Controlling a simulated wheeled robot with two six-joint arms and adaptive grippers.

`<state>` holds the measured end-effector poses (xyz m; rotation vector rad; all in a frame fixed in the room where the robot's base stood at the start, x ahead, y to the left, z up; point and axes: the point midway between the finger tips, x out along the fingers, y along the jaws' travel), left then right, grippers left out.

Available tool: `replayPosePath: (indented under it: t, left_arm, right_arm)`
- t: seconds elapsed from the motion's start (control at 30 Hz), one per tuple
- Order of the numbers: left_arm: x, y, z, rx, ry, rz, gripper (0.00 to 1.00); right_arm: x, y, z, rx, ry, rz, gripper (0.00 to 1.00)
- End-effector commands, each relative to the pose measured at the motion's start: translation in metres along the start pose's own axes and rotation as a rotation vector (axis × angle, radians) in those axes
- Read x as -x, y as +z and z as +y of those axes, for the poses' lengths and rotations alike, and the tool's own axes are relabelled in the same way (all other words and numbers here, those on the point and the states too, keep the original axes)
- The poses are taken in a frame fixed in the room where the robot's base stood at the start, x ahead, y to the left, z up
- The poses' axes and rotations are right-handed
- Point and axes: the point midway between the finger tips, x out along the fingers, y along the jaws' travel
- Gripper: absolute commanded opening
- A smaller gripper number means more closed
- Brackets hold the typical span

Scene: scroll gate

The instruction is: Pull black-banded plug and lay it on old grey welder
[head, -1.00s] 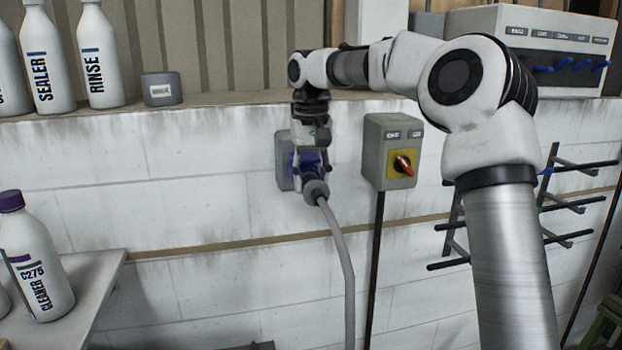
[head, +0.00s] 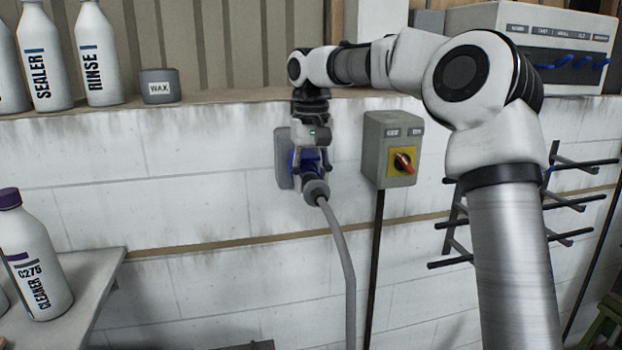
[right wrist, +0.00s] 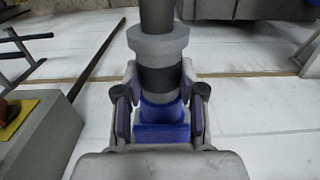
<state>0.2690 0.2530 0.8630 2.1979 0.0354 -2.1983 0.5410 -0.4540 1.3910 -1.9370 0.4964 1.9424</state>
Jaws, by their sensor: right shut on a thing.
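The plug shows in the right wrist view as a blue body with a black band (right wrist: 160,80) and a grey collar above it. In the head view its grey cable end (head: 316,191) points down and toward me, with a grey cable hanging from it. It is at the blue wall socket on a grey plate (head: 281,160); I cannot tell how deep it sits. My right gripper (head: 310,165) is shut on the plug, with a finger on each side in the right wrist view (right wrist: 160,105). My left gripper is not in view. I cannot identify the old grey welder.
A grey switch box (head: 390,150) with a red knob is right of the socket. A rack with dark prongs (head: 460,225) is farther right. White bottles (head: 100,55) and a wax tin (head: 160,87) stand on the ledge. A cleaner bottle (head: 35,265) stands on the lower-left shelf (head: 95,290).

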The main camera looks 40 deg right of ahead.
Motion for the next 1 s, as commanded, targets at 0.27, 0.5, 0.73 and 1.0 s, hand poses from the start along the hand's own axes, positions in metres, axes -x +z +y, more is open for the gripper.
replayPosePath:
  t: [0.27, 0.5, 0.73, 1.0]
  left_arm:
    - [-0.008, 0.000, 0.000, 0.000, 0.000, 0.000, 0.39]
    - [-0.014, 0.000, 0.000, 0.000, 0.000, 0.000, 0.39]
    - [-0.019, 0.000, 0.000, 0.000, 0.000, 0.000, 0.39]
    - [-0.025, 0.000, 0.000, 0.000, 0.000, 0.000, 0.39]
  right_arm:
    - [0.000, 0.010, 0.000, -0.001, -0.001, 0.003, 0.00]
    - [0.000, 0.020, 0.000, 0.000, -0.001, 0.004, 0.00]
    - [0.000, 0.030, 0.000, 0.000, -0.001, 0.004, 0.00]
    - [0.000, 0.041, 0.000, 0.000, -0.001, 0.004, 0.00]
